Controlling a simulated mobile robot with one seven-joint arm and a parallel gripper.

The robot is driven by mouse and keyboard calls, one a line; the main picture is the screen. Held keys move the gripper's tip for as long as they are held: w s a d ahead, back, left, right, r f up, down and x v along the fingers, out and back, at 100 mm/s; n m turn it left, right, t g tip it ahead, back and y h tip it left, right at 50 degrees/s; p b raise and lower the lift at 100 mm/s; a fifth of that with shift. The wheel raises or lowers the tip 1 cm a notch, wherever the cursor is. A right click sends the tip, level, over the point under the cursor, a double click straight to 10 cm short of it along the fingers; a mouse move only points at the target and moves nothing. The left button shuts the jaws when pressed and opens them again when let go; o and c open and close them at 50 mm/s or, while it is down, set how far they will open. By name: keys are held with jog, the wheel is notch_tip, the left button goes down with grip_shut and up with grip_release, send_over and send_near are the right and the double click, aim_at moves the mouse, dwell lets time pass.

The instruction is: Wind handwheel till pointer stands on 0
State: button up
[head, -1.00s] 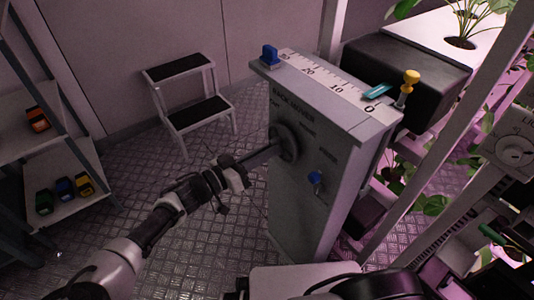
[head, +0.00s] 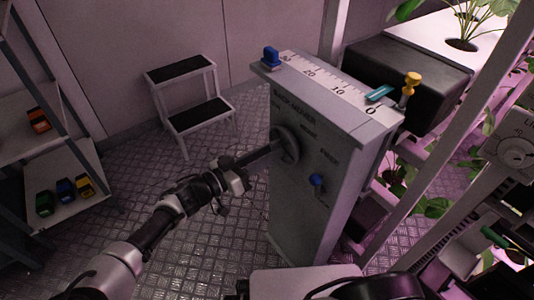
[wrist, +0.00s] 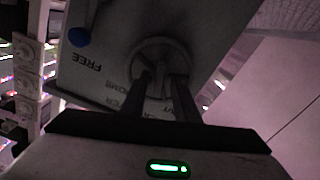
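The handwheel (head: 287,146) is a dark round wheel on the side of a grey box (head: 305,205); it also shows in the wrist view (wrist: 162,48). The teal pointer (head: 378,93) lies along the white scale (head: 325,80) on the box top, between the 10 and the 0 marks. My gripper (head: 272,148) reaches the wheel from the left. In the wrist view its two fingers (wrist: 162,88) stand apart with their tips at the wheel's middle. I cannot tell whether they clamp it.
A blue lever (head: 317,180) sits on the box side near the word FREE. A step stool (head: 190,100) stands behind on open floor. Shelves (head: 70,200) are at left.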

jog(key=p+v, duration=0.2)
jog(key=v, duration=1.5)
jog(key=shift+s+a, duration=0.2)
